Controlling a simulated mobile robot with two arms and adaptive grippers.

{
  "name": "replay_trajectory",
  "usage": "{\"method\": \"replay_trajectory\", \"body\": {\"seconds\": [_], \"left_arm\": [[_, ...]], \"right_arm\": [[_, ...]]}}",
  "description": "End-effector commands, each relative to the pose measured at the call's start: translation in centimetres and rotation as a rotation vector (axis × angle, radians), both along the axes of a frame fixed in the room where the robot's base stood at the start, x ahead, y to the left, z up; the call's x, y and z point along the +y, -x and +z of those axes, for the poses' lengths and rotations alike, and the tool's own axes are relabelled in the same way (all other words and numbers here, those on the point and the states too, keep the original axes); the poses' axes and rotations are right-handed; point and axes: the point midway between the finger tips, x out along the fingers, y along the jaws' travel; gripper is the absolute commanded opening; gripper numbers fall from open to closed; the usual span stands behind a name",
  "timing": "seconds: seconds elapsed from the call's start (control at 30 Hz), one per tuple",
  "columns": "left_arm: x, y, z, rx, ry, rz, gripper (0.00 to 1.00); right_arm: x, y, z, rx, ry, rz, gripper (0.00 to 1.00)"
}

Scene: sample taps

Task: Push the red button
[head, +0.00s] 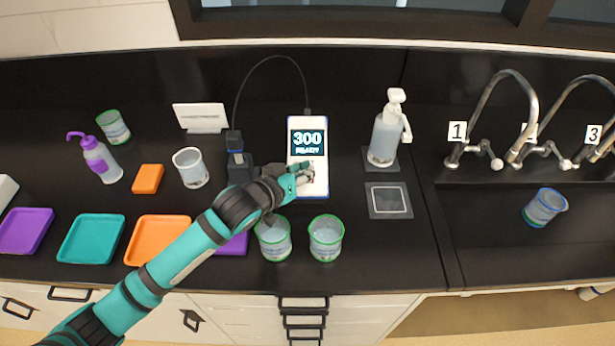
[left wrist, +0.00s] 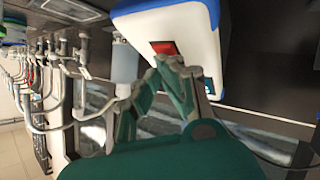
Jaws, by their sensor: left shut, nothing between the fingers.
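The white device with a blue edge (head: 308,132) stands on the black counter, its screen reading 300 READY. In the left wrist view the device (left wrist: 200,30) fills the top right. The red button (left wrist: 164,47) shows on its face there; in the head view I cannot make it out, with my gripper over the lower face. My left gripper (head: 306,174) is shut and empty, its tips at the device's lower face. In the left wrist view the fingertips (left wrist: 170,62) are right beside the red button and partly cover it; I cannot tell whether they touch it. My right gripper is not in view.
Two green-rimmed beakers (head: 326,238) stand just in front of the device. A pump bottle (head: 385,135) stands to its right, a beaker (head: 190,168) and trays (head: 90,238) to the left. A cable (head: 270,62) arches behind. Taps (head: 500,110) line the sink at right.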

Motion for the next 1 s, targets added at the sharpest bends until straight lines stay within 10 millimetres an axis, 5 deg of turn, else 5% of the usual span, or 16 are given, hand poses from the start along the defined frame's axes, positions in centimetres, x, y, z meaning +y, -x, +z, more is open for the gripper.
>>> {"method": "replay_trajectory", "body": {"seconds": [0.43,1.0], "left_arm": [[0.0,0.2,-1.6,0.02,-0.008,0.0,0.0],[0.1,0.6,-0.9,0.025,-0.01,0.0,0.0]], "right_arm": [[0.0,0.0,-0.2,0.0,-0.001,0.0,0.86],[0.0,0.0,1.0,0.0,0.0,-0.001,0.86]]}}
